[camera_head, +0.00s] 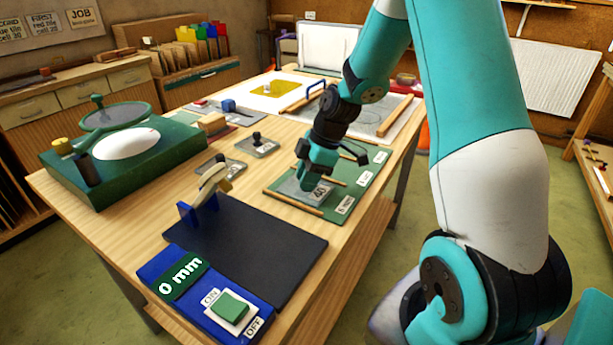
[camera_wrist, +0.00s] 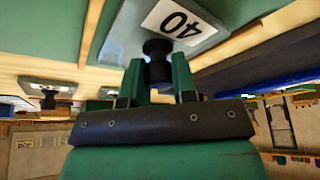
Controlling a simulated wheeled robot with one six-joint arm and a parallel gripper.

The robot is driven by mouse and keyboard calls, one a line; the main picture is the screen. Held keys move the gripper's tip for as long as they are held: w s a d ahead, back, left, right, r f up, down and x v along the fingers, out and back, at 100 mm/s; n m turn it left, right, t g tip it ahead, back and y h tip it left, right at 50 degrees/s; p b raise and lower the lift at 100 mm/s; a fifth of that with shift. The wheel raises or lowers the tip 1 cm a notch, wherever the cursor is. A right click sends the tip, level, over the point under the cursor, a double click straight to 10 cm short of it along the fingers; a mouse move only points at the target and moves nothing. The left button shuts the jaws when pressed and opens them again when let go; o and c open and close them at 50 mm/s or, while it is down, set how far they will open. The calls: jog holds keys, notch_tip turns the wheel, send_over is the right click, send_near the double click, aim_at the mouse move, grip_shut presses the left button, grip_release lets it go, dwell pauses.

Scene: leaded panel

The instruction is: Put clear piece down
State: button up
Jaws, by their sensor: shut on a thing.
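The clear piece (camera_head: 293,190) is a pale glassy square with a label reading 40 and a black knob. It is at the near left end of a green board (camera_head: 361,185) with wooden strips and white labels. My gripper (camera_head: 311,178) is over it, pointing down. In the wrist view the fingers (camera_wrist: 159,80) are shut on the black knob (camera_wrist: 157,48) of the clear piece (camera_wrist: 122,33). I cannot tell whether the piece touches the board or is just above it. The gripper hides part of the piece in the head view.
Two other knobbed plates (camera_head: 257,149) (camera_head: 220,168) lie left of the board. A dark pad with a blue 0 mm switch unit (camera_head: 205,300) is at the near edge. A green machine (camera_head: 118,160) stands at the left. A white sheet with a yellow shape (camera_head: 272,90) lies farther back.

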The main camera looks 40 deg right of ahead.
jog(key=shift+f, duration=0.2)
jog(key=o, duration=0.8)
jog(key=shift+r, duration=0.1)
jog(key=v, duration=1.1)
jog(key=s+a+r+m, duration=0.1)
jog(key=s+a+r, duration=0.1)
jog(key=a, duration=0.4)
jog(key=s+a+r+m, duration=0.1)
jog(key=s+a+r, duration=0.1)
jog(key=a, duration=0.4)
jog(key=s+a+m+g, duration=0.1)
jog(key=s+a+m, duration=0.3)
jog(key=s+a, duration=1)
jog(key=shift+s+r+g, duration=0.4)
jog(key=shift+s+r, duration=0.05)
jog(key=shift+s, duration=0.7)
jog(key=shift+a, duration=0.1)
